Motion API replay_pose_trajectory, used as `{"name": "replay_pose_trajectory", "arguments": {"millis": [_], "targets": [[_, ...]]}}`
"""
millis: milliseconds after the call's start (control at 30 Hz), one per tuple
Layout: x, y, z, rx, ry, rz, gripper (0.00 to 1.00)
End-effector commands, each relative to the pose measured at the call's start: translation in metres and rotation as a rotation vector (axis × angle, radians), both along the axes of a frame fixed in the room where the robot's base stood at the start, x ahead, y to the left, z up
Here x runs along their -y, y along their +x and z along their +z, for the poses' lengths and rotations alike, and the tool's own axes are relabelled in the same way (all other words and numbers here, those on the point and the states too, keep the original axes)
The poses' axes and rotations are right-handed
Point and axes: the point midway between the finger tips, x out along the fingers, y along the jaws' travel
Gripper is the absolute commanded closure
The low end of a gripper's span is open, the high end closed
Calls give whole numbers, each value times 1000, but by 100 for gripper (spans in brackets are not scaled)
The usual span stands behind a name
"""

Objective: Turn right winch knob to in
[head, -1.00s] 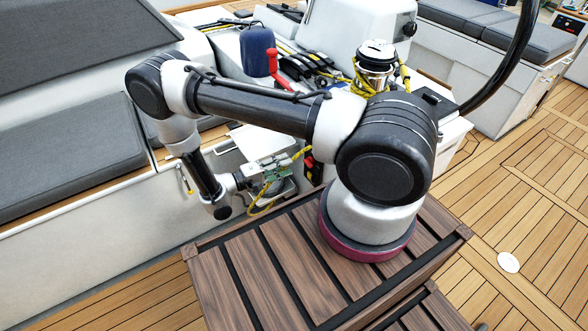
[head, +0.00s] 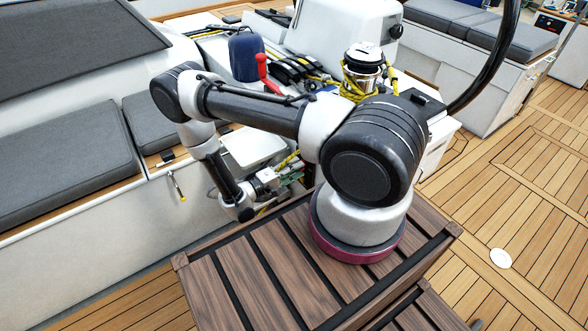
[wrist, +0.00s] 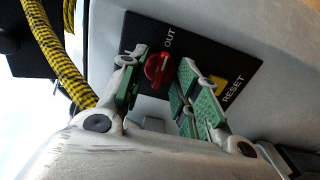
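The red winch knob (wrist: 157,69) sits on a black panel (wrist: 203,62) in the wrist view. "OUT" is printed beside it; another label is partly hidden by a finger. My gripper (wrist: 162,74) is open, with its green-padded fingers on either side of the knob. I cannot tell whether either finger touches it. In the head view my gripper (head: 284,182) reaches toward the side of the white console, and my arm hides the knob and panel there.
A yellow button marked "RESET" (wrist: 218,84) is close to the right finger. A yellow-and-black rope (wrist: 58,55) hangs to the left. A chrome winch (head: 363,67) with yellow rope stands on the console. Grey cushioned benches (head: 62,150) are at left.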

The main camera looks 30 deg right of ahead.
Motion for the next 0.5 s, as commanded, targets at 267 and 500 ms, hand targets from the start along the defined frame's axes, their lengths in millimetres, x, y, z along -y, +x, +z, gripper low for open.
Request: {"name": "replay_pose_trajectory", "arguments": {"millis": [267,500], "targets": [[0,0,0,0,0,0,100],[0,0,0,-5,1,0,100]]}}
